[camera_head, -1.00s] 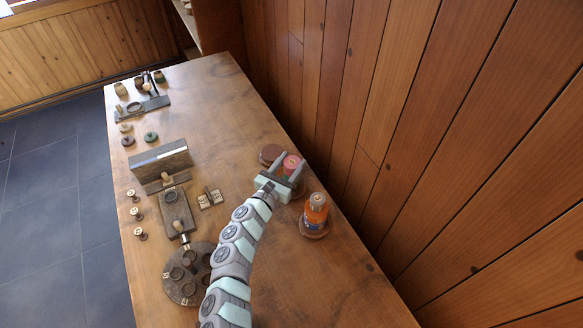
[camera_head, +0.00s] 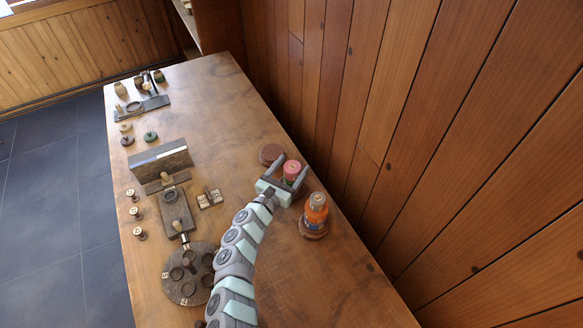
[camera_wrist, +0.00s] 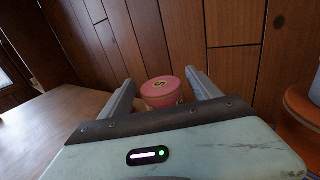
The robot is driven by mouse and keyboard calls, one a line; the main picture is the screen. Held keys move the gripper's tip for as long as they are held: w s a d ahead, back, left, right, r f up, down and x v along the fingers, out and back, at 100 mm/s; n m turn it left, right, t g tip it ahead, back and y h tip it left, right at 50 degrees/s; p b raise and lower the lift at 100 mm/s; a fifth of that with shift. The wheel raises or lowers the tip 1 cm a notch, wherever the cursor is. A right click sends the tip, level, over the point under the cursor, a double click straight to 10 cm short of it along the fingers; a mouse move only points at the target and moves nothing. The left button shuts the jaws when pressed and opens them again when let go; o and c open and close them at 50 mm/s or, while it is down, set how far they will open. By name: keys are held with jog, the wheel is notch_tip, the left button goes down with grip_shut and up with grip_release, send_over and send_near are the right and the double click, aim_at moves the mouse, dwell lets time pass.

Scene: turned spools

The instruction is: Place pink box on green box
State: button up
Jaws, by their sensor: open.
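The pink box (camera_head: 292,166) is a round lidded box with a pale mark on its lid, near the wall side of the table. It also shows in the wrist view (camera_wrist: 162,92), upright between my fingers, with gaps at both sides. My gripper (camera_head: 294,171) is open around the box, not closed on it. The box's lower part is partly hidden by my gripper. A small round green thing (camera_head: 151,137), probably the green box, sits far to the left on the table, apart from my gripper.
A brown disc (camera_head: 270,154) lies behind the pink box. The table's middle back is clear.

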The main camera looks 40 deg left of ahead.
aim_at(288, 173)
jog(key=shift+r, duration=0.1)
jog(key=shift+r+p, duration=0.15)
jog(key=shift+p, duration=0.25)
jog(key=shift+s, duration=0.3)
jog(key=v, duration=0.3)
jog(key=b+v, duration=0.1)
jog(key=v, duration=0.1)
jog(key=shift+s+d+f, duration=0.1)
jog(key=shift+s+f, duration=0.15)
jog(key=shift+s, duration=0.1)
jog(key=shift+s+d+r, duration=0.1)
jog(key=shift+s+d, duration=0.05)
jog(key=shift+s, duration=0.45)
